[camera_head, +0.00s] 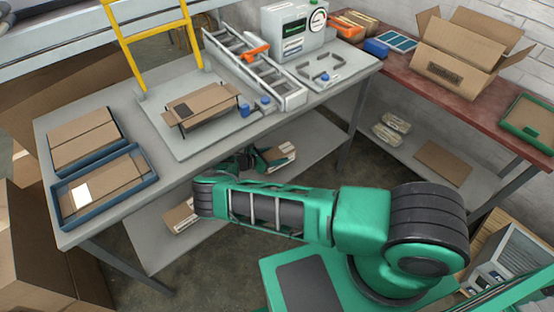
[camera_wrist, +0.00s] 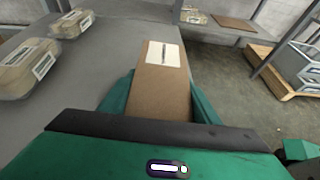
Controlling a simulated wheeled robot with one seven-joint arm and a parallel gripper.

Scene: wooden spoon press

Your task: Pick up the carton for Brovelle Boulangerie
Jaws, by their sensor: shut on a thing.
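A brown carton (camera_wrist: 160,90) with a white label on its far end sits between the two green fingers of my gripper (camera_wrist: 160,100) in the wrist view. The fingers are shut on its sides. The print on the label is too small to read. In the head view the carton (camera_head: 278,154) shows below the front edge of the workbench, at lower-shelf level, with my gripper (camera_head: 252,160) at its left end. My arm reaches under the bench top and hides part of the shelf. I cannot tell whether the carton touches the shelf.
Another carton (camera_head: 180,216) lies on the lower shelf (camera_head: 150,238), left of my arm. Wrapped packs (camera_wrist: 27,66) lie on the grey surface at left in the wrist view. The bench top (camera_head: 225,150) overhangs the shelf; a bench leg (camera_head: 355,122) stands at right. Bare floor lies right of the carton.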

